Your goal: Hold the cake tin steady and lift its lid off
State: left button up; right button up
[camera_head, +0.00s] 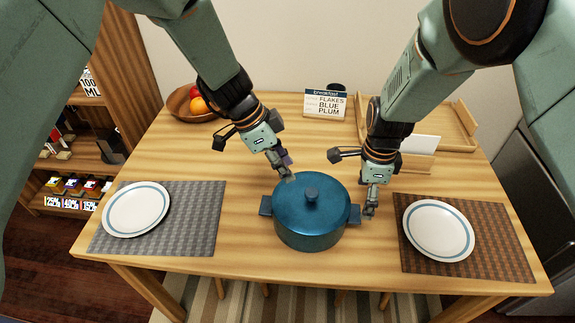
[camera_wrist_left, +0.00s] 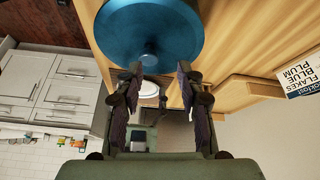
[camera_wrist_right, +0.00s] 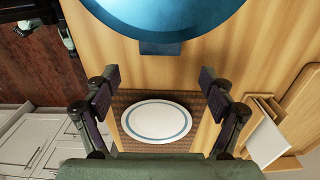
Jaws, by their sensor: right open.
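The cake tin (camera_head: 309,232) looks like a round blue pot with two side handles, standing upright on the table. Its blue lid (camera_head: 325,207) with a round knob (camera_head: 311,194) sits on top. My left gripper (camera_head: 287,168) is open and empty, at the lid's far left edge. In the left wrist view the lid (camera_wrist_left: 150,35) lies beyond the spread fingers (camera_wrist_left: 160,82). My right gripper (camera_head: 370,208) is open, close beside the tin's right handle (camera_head: 354,214). In the right wrist view a handle (camera_wrist_right: 160,48) shows beyond the spread fingers (camera_wrist_right: 158,86), not between them.
A white plate (camera_head: 136,209) on a grey mat (camera_head: 205,214) lies left; another plate (camera_head: 438,230) on a brown mat (camera_head: 505,250) lies right. A fruit bowl (camera_head: 181,108), a breakfast sign (camera_head: 326,104) and a wooden tray (camera_head: 459,125) stand at the back. The table's front edge is close to the tin.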

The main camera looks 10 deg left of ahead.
aim_at(359, 214)
jog(key=shift+w+a, duration=0.1)
jog(key=shift+f, duration=0.15)
jog(key=shift+s+f, duration=0.2)
jog(key=shift+f, duration=0.2)
jog(key=f, duration=0.6)
jog(key=shift+w, duration=0.2)
jog(key=shift+s+f, duration=0.15)
jog(key=shift+f, duration=0.2)
pick_arm(q)
jog(key=shift+s+d+r+m+g+h, duration=0.1)
jog(key=shift+s+d+m+g+h, duration=0.15)
jog(key=shift+m, duration=0.35)
jog(key=shift+s+d+r+m+g+h, duration=0.15)
jog(key=shift+s+m, duration=0.2)
jog(key=shift+m, duration=0.25)
